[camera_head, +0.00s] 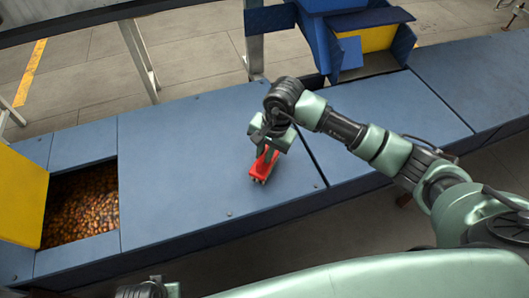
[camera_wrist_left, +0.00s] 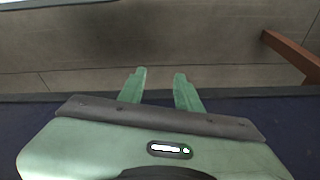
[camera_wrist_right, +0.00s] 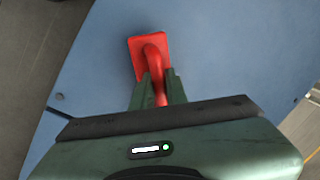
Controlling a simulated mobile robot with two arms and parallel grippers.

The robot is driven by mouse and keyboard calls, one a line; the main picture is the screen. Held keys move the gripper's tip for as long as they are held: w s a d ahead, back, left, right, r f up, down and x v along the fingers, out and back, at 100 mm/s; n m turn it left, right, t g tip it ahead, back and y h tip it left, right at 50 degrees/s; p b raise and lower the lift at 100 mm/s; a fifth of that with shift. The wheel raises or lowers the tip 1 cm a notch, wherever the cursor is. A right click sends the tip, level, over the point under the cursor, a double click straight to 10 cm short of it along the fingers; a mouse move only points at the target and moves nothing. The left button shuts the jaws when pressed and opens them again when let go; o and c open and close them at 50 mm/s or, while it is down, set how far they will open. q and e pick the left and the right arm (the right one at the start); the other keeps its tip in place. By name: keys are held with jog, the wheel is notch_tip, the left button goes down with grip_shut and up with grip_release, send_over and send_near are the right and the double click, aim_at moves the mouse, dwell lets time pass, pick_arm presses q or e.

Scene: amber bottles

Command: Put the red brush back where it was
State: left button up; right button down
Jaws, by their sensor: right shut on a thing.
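The red brush (camera_head: 263,166) is on the blue table top, near its front right part, in the head view. My right gripper (camera_head: 266,150) is above it and shut on its handle. In the right wrist view the red brush (camera_wrist_right: 150,52) shows its flat block beyond the fingertips, and its curved handle runs between the fingers of my right gripper (camera_wrist_right: 158,84). I cannot tell whether the brush touches the table. My left gripper (camera_wrist_left: 160,80) is open and empty in the left wrist view, with grey floor beyond it.
The blue table top (camera_head: 190,165) is clear around the brush. At left is an opening filled with amber bottles (camera_head: 80,210), beside a yellow panel (camera_head: 22,200). A blue and yellow chute (camera_head: 350,40) stands at the back right. A metal post (camera_head: 254,50) stands behind the table.

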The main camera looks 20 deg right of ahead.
aim_at(272, 163)
jog(key=shift+f, duration=0.15)
jog(key=c, duration=1.4)
grip_release()
pick_arm(q)
jog(key=shift+w+r, duration=0.1)
jog(key=shift+r, duration=0.4)
